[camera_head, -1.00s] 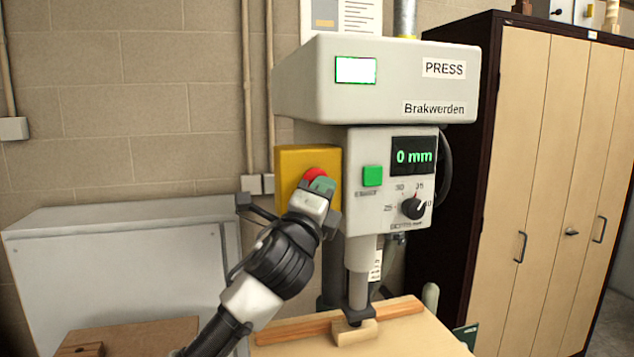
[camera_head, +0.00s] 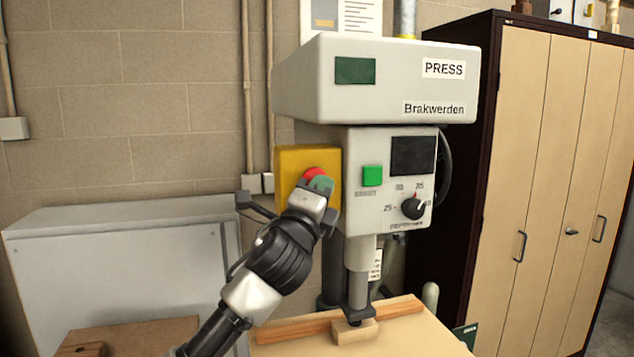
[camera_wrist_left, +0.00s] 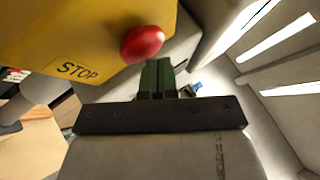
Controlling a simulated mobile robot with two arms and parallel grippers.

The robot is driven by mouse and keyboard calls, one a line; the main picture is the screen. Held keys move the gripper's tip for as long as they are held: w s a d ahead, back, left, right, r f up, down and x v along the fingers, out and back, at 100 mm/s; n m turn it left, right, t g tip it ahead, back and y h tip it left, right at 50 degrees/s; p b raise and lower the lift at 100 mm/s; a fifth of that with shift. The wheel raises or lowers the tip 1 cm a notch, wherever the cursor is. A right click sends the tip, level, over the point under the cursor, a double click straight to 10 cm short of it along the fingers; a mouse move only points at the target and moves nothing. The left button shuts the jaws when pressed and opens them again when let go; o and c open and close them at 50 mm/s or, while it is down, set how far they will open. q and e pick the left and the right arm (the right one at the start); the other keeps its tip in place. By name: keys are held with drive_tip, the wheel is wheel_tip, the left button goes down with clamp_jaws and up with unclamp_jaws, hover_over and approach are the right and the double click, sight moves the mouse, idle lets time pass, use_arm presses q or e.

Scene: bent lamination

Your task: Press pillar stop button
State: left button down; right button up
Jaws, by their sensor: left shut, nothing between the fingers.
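The red stop button (camera_head: 314,174) sits on a yellow box (camera_head: 292,160) on the left side of the grey press (camera_head: 380,85). My left gripper (camera_head: 321,184) is shut and empty, its green fingertips right at the button's lower right in the head view. In the left wrist view the red button (camera_wrist_left: 142,43) stands out from the yellow box marked STOP (camera_wrist_left: 100,30), just beyond the shut fingertips (camera_wrist_left: 157,66). I cannot tell whether the tips touch it. The press's digital display (camera_head: 414,156) and its upper lamp panel (camera_head: 355,70) are dark. My right gripper is out of view.
A green button (camera_head: 372,176) and a black knob (camera_head: 413,208) are on the press front. Wood pieces (camera_head: 355,331) lie under the press ram. A grey cabinet (camera_head: 120,222) stands at left, a wooden locker (camera_head: 560,150) at right.

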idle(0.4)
use_arm(q)
drive_tip(key=shift+s+d, duration=0.25)
drive_tip(key=shift+s, duration=0.6)
drive_tip(key=s, duration=0.1)
drive_tip(key=s+d, duration=0.1)
drive_tip(key=s, duration=0.2)
drive_tip(key=shift+s+d+p, duration=0.3)
drive_tip(key=shift+s, duration=0.05)
